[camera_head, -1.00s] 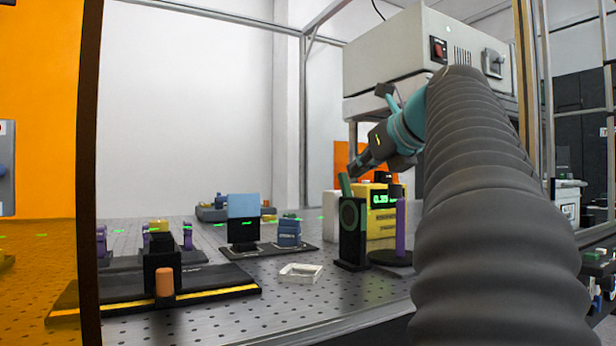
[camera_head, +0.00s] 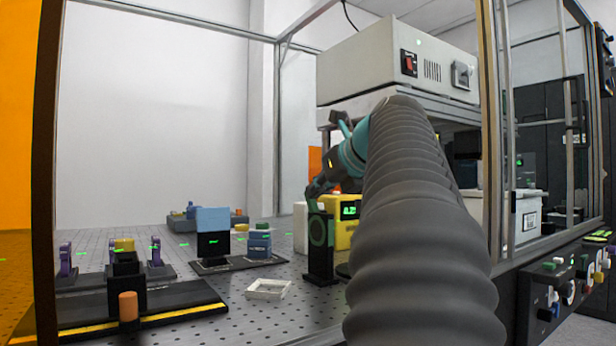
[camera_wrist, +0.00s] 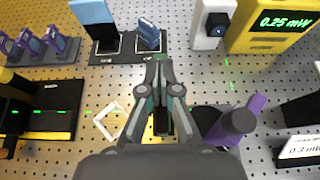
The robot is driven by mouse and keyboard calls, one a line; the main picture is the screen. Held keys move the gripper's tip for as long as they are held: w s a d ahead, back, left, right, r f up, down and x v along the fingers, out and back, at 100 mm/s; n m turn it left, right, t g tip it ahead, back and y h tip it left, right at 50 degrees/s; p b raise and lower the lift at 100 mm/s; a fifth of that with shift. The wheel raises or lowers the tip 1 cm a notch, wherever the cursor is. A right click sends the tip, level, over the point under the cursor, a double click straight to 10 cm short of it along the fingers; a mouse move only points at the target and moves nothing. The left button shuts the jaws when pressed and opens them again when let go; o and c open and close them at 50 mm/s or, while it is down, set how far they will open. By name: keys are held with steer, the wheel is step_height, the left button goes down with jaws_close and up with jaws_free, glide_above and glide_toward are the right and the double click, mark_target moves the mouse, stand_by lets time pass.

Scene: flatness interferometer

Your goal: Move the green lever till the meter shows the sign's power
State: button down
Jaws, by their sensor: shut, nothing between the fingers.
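My gripper (camera_head: 318,186) is shut and empty, just at the top of the black mount (camera_head: 319,262) with the green ring. In the wrist view my gripper (camera_wrist: 160,80) covers most of that mount. I cannot make out the green lever apart from the fingers, nor tell whether they touch it. The yellow meter (camera_head: 342,237) stands behind the mount; in the wrist view the meter (camera_wrist: 262,42) reads 0.25 mW. The sign (camera_wrist: 302,148) at the lower right is cut off by the frame edge; its visible part looks like 0.3 mW.
A purple post (camera_wrist: 228,128) stands close to the right of my gripper. A clear square frame (camera_head: 268,289) lies left of the mount. A black rail base (camera_head: 180,302) and blue-topped block (camera_head: 213,219) stand further left.

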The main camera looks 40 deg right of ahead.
steer(key=shift+d, duration=0.1)
steer(key=shift+s, duration=0.15)
stand_by(0.3)
steer(key=shift+s, duration=0.65)
